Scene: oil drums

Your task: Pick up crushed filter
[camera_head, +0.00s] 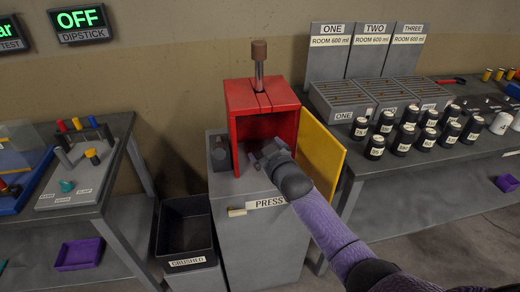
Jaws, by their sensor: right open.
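A red press (261,102) with an open front stands on a grey cabinet labelled PRESS (262,235). Its yellow door (322,150) is swung open to the right. My right gripper (256,158) is open at the mouth of the press, low in its opening, with my purple arm coming in from the lower right. I cannot make out a crushed filter; the gripper and the shadow inside hide much of the press floor. A black bin labelled CRUSHED (184,236) stands left of the cabinet and looks empty. My left gripper is not in view.
A right-hand bench (400,176) holds several black labelled containers (400,141) and grey racks (367,98). A left-hand bench (90,200) holds a board of coloured tools (75,160). A purple tray (79,254) sits below it. The open door stands close beside my right arm.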

